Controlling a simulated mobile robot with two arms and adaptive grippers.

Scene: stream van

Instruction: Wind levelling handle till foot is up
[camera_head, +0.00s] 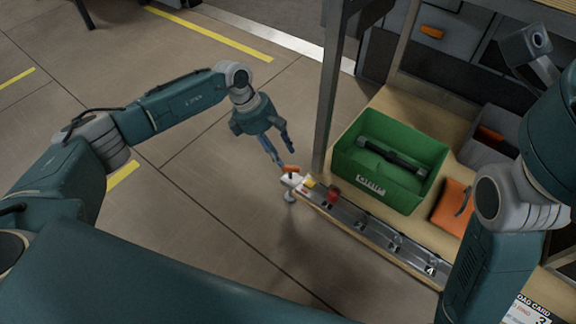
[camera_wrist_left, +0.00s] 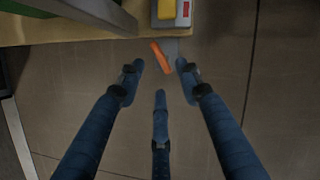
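A small orange handle (camera_head: 291,171) sits on a pale bracket (camera_head: 291,181) at the near-left corner of the wooden bench. A short foot (camera_head: 290,196) hangs below it; its contact with the floor cannot be made out. My left gripper (camera_head: 283,157) is open and points down, just above and left of the handle. In the left wrist view the orange handle (camera_wrist_left: 160,57) lies ahead of the spread fingertips (camera_wrist_left: 160,74), roughly between the upper two, with nothing gripped. My right arm (camera_head: 490,255) reaches down at the right; its gripper is out of view.
A metal rail (camera_head: 370,225) with a red knob (camera_head: 333,194) and a yellow button (camera_head: 309,183) runs along the bench edge. A dark post (camera_head: 328,90) stands close behind the handle. A green crate (camera_head: 385,190) sits on the bench.

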